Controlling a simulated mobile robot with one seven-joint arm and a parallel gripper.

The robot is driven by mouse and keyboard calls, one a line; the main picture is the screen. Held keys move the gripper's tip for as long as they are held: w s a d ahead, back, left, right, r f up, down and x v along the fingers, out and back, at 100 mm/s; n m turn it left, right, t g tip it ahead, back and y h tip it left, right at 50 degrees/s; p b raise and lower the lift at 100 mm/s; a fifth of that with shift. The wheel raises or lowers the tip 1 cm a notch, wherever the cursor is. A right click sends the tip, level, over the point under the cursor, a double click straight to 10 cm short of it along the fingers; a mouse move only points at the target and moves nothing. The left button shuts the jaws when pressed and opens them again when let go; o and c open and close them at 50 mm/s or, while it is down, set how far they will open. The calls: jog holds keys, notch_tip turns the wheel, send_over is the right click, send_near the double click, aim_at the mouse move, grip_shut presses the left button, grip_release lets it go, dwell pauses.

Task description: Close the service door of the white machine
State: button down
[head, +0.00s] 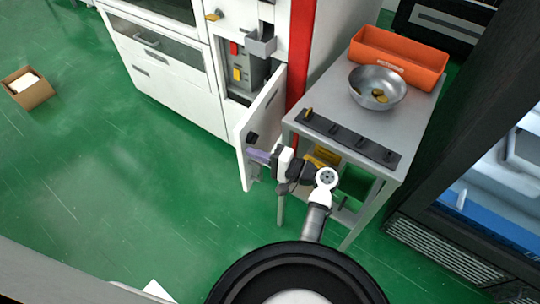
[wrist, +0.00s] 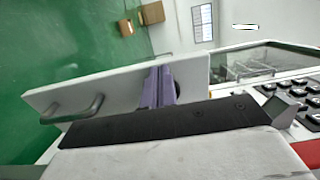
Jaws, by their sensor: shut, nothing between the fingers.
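The white machine (head: 165,85) stands at the top left of the head view. Its service door (head: 261,121) is swung open and sticks out from the front, showing part of the grey compartment (head: 240,75) behind it. My gripper (head: 258,156), with purple fingers, is shut and empty beside the right-hand face of the door, near its free edge. In the wrist view the shut fingers (wrist: 158,88) overlap the white door panel (wrist: 115,90), which has a grey handle (wrist: 75,110). I cannot tell whether the fingers touch it.
A grey cart (head: 325,85) stands right of the door, with an orange bin (head: 400,60) and a metal bowl (head: 378,88) on top. A dark cabinet (head: 455,130) is at the right. A cardboard box (head: 30,90) lies far left. The green floor left of the door is clear.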

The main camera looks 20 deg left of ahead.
jog(key=shift+w+a, duration=0.15)
jog(key=shift+a, duration=0.65)
